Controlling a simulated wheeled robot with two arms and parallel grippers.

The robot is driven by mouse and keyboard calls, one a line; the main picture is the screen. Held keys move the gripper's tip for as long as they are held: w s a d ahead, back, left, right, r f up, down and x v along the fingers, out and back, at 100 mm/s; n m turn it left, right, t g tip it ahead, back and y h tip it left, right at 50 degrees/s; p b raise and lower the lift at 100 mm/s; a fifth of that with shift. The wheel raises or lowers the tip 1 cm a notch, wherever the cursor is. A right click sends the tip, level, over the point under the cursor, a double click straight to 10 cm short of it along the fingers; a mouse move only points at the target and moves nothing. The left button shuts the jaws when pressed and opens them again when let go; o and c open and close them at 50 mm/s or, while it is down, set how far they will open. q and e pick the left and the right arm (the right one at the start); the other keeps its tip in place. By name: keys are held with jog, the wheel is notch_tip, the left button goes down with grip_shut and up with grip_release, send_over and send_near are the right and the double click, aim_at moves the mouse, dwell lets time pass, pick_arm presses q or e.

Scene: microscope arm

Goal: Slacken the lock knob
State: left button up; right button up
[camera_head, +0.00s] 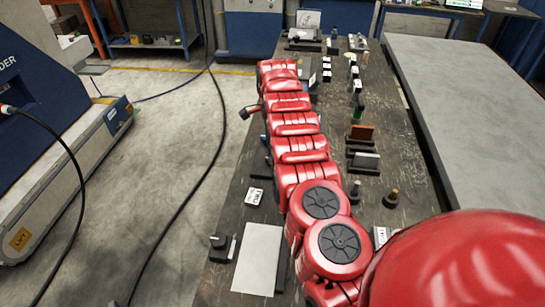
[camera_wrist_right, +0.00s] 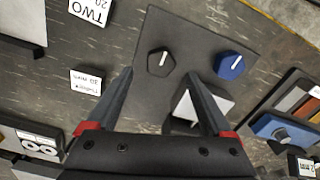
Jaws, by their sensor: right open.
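In the right wrist view a dark grey plate (camera_wrist_right: 190,30) carries two knobs. One is a black knob (camera_wrist_right: 160,62) with a white pointer line. The other is a blue faceted knob (camera_wrist_right: 231,66) with a white mark. I cannot tell which of them is the lock knob. My right gripper (camera_wrist_right: 162,74) is open and empty. Its left fingertip lies just left of the black knob in the picture, its right fingertip between the knobs; contact cannot be told. A dark block with a pale square face (camera_wrist_right: 207,105) is partly hidden by the right finger. My left gripper is not in view.
Printed labels (camera_wrist_right: 90,10) (camera_wrist_right: 86,82) lie left of the plate, and a blue device (camera_wrist_right: 283,131) lies at lower right. In the head view my red arm covers the middle of the dark bench (camera_head: 235,200). Blocks and pegs (camera_head: 391,197) stand on its right; a pale plate (camera_head: 258,258) lies at the near left.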

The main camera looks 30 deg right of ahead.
notch_tip(320, 180, down, 5)
jog(key=shift+d+r, duration=0.15)
jog(key=shift+r, duration=0.05)
jog(key=shift+f, duration=0.15)
grip_shut()
